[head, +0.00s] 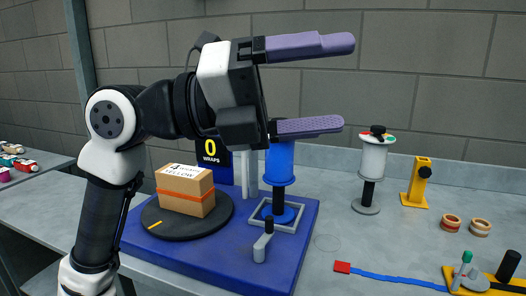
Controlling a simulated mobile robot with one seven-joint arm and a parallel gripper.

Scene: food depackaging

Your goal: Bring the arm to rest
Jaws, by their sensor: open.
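My gripper (330,84) is raised in the upper middle of the head view. Its two long purple fingers point right and are spread apart, with nothing between them. My arm comes up from the lower left and bends at the elbow. The gripper hangs in the air above and in front of a blue base (186,262). It partly hides a dark display (211,152) reading "0 WRAPS" and the top of a blue spool (279,163).
On the base, a labelled cardboard box (184,196) with an orange band sits on a black turntable (154,232). To the right stand a white spool (372,160), a yellow post (417,184), two tape rolls and a blue strip. A grey block wall rises behind.

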